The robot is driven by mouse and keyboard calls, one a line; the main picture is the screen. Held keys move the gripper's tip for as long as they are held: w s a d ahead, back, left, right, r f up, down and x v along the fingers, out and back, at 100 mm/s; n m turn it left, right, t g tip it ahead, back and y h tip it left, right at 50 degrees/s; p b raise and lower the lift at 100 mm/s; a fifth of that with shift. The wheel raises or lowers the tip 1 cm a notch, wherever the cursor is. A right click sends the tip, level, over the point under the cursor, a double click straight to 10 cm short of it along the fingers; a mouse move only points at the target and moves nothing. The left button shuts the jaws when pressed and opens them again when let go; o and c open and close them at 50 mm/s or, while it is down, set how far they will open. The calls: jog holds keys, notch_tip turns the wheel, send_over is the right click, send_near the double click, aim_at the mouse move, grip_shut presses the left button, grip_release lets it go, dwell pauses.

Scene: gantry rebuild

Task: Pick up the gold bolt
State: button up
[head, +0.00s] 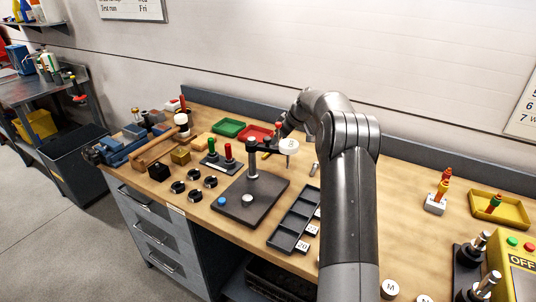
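I cannot make out a gold bolt for certain in the head view; it may be hidden or too small. A small brass-coloured block (180,156) lies at the left of the wooden workbench (225,235), but it looks like a cube, not a bolt. My arm reaches from the lower right over the bench and bends down toward its back middle. My gripper (272,143) is small and partly hidden there, near the red tray and beside a white round labelled piece (289,146). I cannot see whether its fingers are apart or hold anything.
A dark plate with an upright post (252,160) stands just in front of my gripper. Green (228,128) and red (255,132) trays lie behind. A dark compartment tray (290,225) is mid-bench. A yellow tray (512,210) and control box (518,262) are right.

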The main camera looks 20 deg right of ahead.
aim_at(269, 156)
jog(key=x, duration=0.7)
jog(key=shift+a+f, duration=0.1)
jog(key=shift+f, duration=0.25)
jog(key=c, duration=1)
jog(key=shift+c, duration=0.6)
jog(key=shift+r, duration=0.15)
